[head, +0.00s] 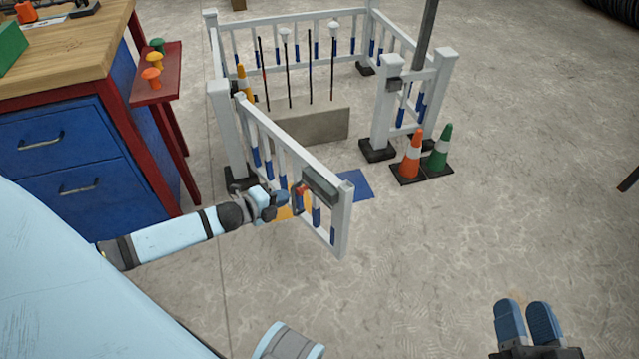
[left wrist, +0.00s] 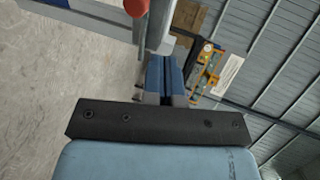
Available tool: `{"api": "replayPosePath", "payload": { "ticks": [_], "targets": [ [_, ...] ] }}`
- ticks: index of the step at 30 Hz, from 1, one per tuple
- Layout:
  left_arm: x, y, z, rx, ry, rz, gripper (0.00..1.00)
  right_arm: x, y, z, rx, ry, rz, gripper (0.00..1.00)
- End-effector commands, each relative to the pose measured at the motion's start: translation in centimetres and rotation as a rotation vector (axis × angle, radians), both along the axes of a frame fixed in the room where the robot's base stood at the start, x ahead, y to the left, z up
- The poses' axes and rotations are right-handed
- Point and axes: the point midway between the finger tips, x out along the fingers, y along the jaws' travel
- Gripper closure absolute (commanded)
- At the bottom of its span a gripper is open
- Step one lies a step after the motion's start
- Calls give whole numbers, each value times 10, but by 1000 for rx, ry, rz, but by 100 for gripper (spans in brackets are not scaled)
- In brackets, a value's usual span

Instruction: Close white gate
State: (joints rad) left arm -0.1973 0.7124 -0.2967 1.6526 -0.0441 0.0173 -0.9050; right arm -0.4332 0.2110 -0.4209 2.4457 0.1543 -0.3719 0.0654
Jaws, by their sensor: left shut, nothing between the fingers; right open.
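The white gate (head: 268,132) with blue-banded bars stands open, swung out from the left post (head: 226,135) of the white fence towards me. A grey latch box (head: 320,186) sits near its free end. My left gripper (head: 279,204) is shut and empty, close beside the gate's near side; whether it touches the bars is unclear. In the left wrist view its shut blue fingers (left wrist: 165,78) point at a pale bar, with a red round piece (left wrist: 136,7) near it. My right gripper (head: 527,322) is open and empty over the floor at lower right.
The opposite gate post (head: 390,110) has orange (head: 411,155) and green cones (head: 440,148) beside it. A blue workbench (head: 60,160) and a red side shelf (head: 160,75) stand left.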

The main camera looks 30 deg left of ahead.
Motion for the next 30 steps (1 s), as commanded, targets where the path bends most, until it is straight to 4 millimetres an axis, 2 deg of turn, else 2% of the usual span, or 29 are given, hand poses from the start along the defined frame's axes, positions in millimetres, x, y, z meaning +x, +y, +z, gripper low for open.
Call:
{"api": "replayPosePath", "payload": {
  "ticks": [5,16,22,30],
  "targets": [
    [13,-4,-6,1,-2,1,100,0,1,-11,-11,21,8,57],
    [71,-22,-25,1,-2,-1,100,-1,3,-49,-74,123,49,57],
    [88,-27,-30,1,-1,0,100,5,0,-46,-106,68,43,57],
    [91,-28,-30,0,0,1,100,6,-1,-44,-112,56,41,57]
  ]
}}
